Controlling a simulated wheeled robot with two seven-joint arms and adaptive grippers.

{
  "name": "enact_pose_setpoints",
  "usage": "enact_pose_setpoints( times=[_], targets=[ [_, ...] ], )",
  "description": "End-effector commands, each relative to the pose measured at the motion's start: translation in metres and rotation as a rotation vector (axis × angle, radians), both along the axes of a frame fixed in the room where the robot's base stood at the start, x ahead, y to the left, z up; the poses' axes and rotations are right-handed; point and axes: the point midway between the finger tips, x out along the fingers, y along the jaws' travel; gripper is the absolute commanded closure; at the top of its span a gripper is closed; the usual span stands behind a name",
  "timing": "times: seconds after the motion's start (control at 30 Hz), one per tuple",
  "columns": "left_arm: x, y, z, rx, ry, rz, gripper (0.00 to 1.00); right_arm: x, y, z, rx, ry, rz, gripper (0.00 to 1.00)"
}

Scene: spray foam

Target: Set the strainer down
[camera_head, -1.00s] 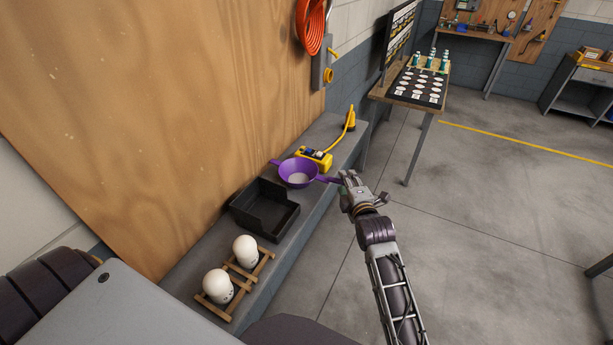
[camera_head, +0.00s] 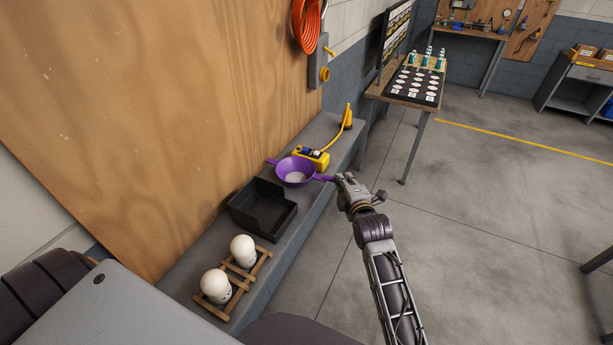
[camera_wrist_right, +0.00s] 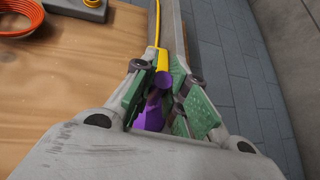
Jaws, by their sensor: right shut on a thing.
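The purple strainer (camera_head: 296,173) is over the grey ledge, between the black tray and the yellow box; I cannot tell whether it touches the ledge. Its bowl faces up and something pale shows inside. My right gripper (camera_head: 341,180) is shut on the strainer's right-hand handle, out past the ledge's front edge. In the right wrist view, the purple handle (camera_wrist_right: 153,112) lies between the green-padded fingers of the right gripper (camera_wrist_right: 168,100), and the bowl is hidden. My left gripper is not in view.
A black open tray (camera_head: 262,208) sits on the grey ledge (camera_head: 318,133), left of the strainer. A yellow box (camera_head: 313,158) with a hose stands close behind it. Two white rounded objects (camera_head: 243,251) stand on a wooden rack (camera_head: 246,282). A wooden panel (camera_head: 170,110) rises behind.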

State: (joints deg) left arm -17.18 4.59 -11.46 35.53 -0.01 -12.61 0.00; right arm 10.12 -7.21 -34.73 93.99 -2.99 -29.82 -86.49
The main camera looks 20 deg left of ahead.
Motion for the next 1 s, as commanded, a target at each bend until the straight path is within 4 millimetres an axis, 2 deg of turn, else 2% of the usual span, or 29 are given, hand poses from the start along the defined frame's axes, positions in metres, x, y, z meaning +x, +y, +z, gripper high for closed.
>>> enact_pose_setpoints(
  times=[0.2, 0.37, 1.0],
  targets=[
    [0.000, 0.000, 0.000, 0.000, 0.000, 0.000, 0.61, 0.000, 0.000, 0.001, 0.000, 0.000, 0.000, 1.00],
    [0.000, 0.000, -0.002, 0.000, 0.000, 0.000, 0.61, 0.000, 0.000, 0.010, 0.000, -0.002, 0.000, 1.00],
    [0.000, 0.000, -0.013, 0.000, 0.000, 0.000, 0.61, 0.001, 0.000, 0.090, -0.001, -0.003, 0.000, 1.00]
  ],
)
